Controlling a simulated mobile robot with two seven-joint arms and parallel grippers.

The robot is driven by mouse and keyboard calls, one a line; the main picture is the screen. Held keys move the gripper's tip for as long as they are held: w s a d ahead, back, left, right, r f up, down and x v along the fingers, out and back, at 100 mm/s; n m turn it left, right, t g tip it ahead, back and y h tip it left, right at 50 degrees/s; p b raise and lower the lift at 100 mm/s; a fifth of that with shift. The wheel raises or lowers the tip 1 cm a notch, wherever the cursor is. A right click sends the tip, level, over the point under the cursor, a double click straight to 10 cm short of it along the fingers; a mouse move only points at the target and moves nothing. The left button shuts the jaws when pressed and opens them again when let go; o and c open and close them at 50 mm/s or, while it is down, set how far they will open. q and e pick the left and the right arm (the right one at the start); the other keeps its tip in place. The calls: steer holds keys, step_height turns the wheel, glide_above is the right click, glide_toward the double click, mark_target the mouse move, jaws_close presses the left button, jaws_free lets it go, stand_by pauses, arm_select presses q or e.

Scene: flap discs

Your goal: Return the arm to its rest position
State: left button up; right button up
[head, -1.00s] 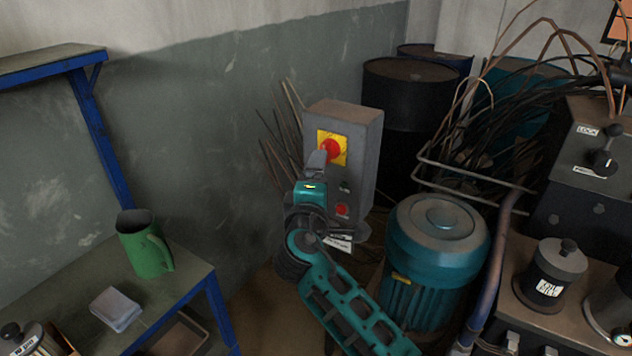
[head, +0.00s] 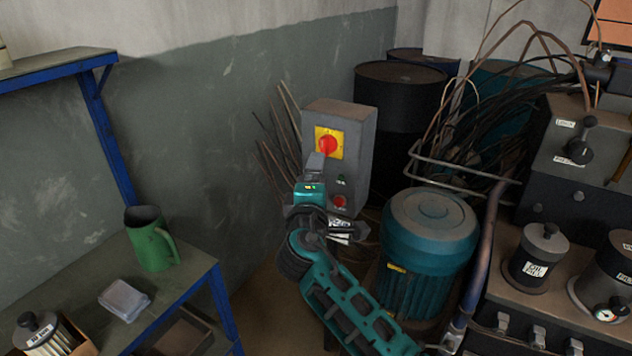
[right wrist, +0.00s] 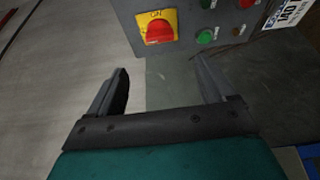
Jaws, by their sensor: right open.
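My right arm comes up from the bottom centre of the head view. Its gripper (head: 316,162) is in front of a grey control box (head: 352,130), just below the red rotary switch on its yellow plate (head: 326,143). In the right wrist view the gripper (right wrist: 161,68) has its two dark fingers spread apart with nothing between them. There the switch (right wrist: 159,30) shows beyond the fingertips, apart from them, with a green button (right wrist: 205,36) to its right. My left gripper is not in view.
A teal motor (head: 430,235) stands right of my arm, with a metal rail above it. A dark drum (head: 398,105) is behind. A bench (head: 190,272) at left holds a green jug (head: 151,240). Canisters (head: 537,258) stand on the machine at right.

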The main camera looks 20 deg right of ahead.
steer(key=s+a+f+m+g+y, duration=0.1)
steer(key=s+f+y, duration=0.25)
steer(key=f, duration=0.45)
steer(key=s+a+f+m+g+y, duration=0.1)
steer(key=s+f+g+y, duration=0.1)
steer(key=s+f, duration=0.45)
steer(key=s+a+f+m+g+y, duration=0.1)
steer(key=s+f+m, duration=0.3)
steer(key=s, duration=0.4)
steer(key=s+f+m+g+y, duration=0.1)
steer(key=s+f+m+y, duration=0.3)
steer(key=s, duration=0.5)
step_height(320, 180, down, 2)
steer(key=shift+s+a+f, duration=0.15)
steer(key=shift+a+f, duration=0.1)
steer(key=shift+a, duration=0.15)
